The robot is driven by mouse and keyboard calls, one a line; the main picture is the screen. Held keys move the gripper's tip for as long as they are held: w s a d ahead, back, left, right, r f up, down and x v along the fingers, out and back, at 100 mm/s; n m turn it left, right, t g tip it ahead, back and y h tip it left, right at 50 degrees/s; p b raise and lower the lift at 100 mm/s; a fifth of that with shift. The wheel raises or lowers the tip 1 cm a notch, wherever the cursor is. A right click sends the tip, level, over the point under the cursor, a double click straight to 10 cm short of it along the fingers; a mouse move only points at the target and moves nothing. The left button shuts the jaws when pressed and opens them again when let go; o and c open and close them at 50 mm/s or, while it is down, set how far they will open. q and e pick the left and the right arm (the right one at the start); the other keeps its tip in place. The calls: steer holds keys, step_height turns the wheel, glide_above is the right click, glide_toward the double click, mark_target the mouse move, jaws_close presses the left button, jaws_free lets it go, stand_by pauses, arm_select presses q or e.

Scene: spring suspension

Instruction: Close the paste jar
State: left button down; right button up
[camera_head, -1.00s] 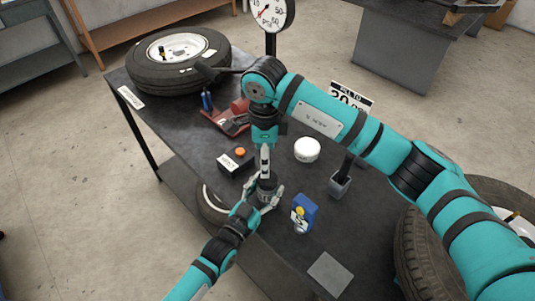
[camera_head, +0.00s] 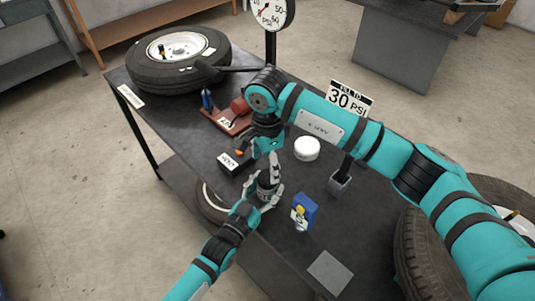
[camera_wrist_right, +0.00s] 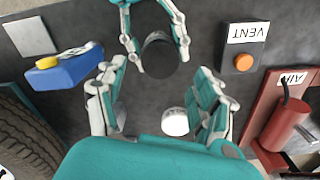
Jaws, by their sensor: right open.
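A dark round jar (camera_wrist_right: 160,56) stands upright on the table, with a dark top. My left gripper (camera_head: 268,196) has its fingers on both sides of the jar and appears to hold it. The left fingers also show in the right wrist view (camera_wrist_right: 158,38). A white round piece (camera_head: 307,149), lid-like, lies on the table right of the jar. It also shows in the right wrist view (camera_wrist_right: 175,122). My right gripper (camera_head: 272,166) is open and empty above the jar area. Its fingers frame the white piece in the right wrist view (camera_wrist_right: 155,100), but the piece lies below them.
A VENT box with an orange button (camera_head: 232,163) is left of the jar. A red AIR unit (camera_head: 228,118) and a wheel (camera_head: 180,60) lie behind. A blue bottle-like item (camera_head: 304,212), a grey holder (camera_head: 340,183) and a grey plate (camera_head: 330,272) stand at right and front.

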mark_target(268, 177)
step_height(268, 177, down, 5)
steer(key=shift+r, duration=0.1)
stand_by(0.3)
steer(key=c, duration=1.2)
steer(key=m, duration=0.6)
steer(key=shift+m, duration=0.4)
steer(key=shift+c, duration=0.2)
steer(key=m, duration=0.7)
steer(key=o, duration=1.4)
steer(key=shift+c, duration=0.2)
step_height(268, 177, up, 12)
